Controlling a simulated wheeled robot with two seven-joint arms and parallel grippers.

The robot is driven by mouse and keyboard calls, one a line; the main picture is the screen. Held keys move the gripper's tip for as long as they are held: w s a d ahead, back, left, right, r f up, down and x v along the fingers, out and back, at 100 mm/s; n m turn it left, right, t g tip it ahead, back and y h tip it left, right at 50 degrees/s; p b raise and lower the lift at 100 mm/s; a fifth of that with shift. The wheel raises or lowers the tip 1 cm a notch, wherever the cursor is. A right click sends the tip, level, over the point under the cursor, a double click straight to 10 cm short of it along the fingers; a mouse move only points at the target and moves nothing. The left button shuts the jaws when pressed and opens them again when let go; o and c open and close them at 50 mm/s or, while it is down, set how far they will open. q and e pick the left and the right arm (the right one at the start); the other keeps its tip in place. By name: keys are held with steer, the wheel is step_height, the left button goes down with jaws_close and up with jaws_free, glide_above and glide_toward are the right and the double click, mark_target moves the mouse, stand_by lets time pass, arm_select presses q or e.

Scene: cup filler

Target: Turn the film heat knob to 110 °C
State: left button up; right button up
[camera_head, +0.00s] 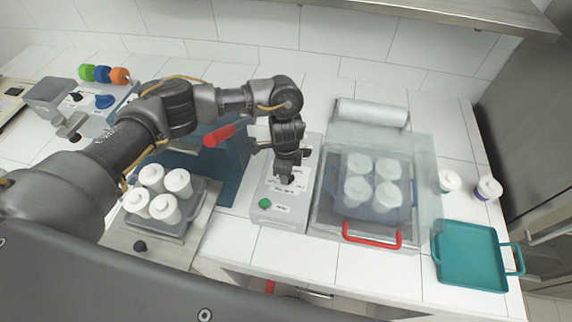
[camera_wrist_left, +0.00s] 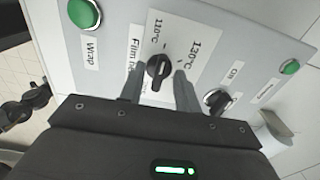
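The film heat knob (camera_wrist_left: 158,68) is black and sits on a white label on the grey control panel (camera_head: 262,183). I cannot tell clearly which mark the knob points to. My left gripper (camera_wrist_left: 157,82) is open, with one fingertip on each side of the knob; I cannot tell if they touch it. In the head view my left gripper (camera_head: 287,172) is over the panel and mostly hides the knob.
A green Wrap button (camera_wrist_left: 84,13), a second black knob (camera_wrist_left: 217,100) and another green button (camera_wrist_left: 290,67) are close by. A clear cover with a red handle (camera_head: 372,238) stands right of the panel. White cups (camera_head: 165,207) stand at the left; a teal tray (camera_head: 470,258) lies far right.

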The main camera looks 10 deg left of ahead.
arm_select(q)
step_height(320, 180, up, 10)
steer(key=b, duration=0.1)
steer(key=shift+r+b, duration=0.2)
steer(key=shift+b, duration=0.2)
steer(key=shift+d, duration=0.1)
